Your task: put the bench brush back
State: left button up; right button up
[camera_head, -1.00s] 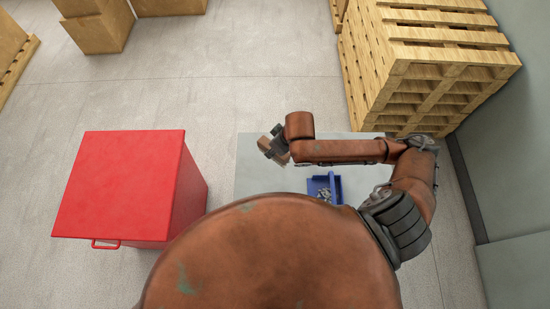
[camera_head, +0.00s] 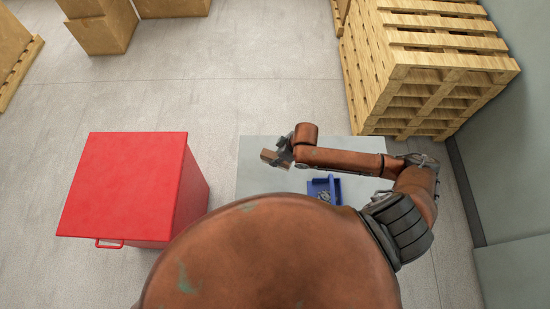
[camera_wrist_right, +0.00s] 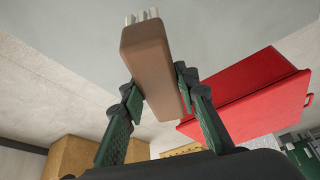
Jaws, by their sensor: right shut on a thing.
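The bench brush (camera_head: 268,158) is a brown wooden block held at the end of my right arm, over the left part of a pale grey bench top (camera_head: 252,182). In the right wrist view the brush (camera_wrist_right: 153,65) runs up between the fingers, with a few pale bristle tufts at its far end. My right gripper (camera_wrist_right: 158,92) has its green and black fingers shut on both sides of the block. It also shows in the head view (camera_head: 281,156). My left gripper is not in view.
A blue bin (camera_head: 335,188) with small metal parts sits on the bench, partly hidden by my body. A large red box with a handle (camera_head: 125,185) stands left of the bench. Stacked wooden pallets (camera_head: 430,70) stand at the back right. Cardboard boxes (camera_head: 102,30) are at the back left.

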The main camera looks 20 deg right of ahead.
aim_at(275, 155)
jog(key=w+f, duration=0.2)
jog(key=f, duration=0.1)
jog(key=shift+w+d+f, duration=0.15)
jog(key=shift+w+d, duration=0.2)
jog(key=shift+w, duration=0.05)
jog(key=shift+w+f, duration=0.1)
jog(key=shift+f, duration=1.6)
jog(key=o, duration=1)
jog(key=shift+f, duration=0.1)
jog(key=v, duration=1.2)
jog(key=shift+p, duration=0.35)
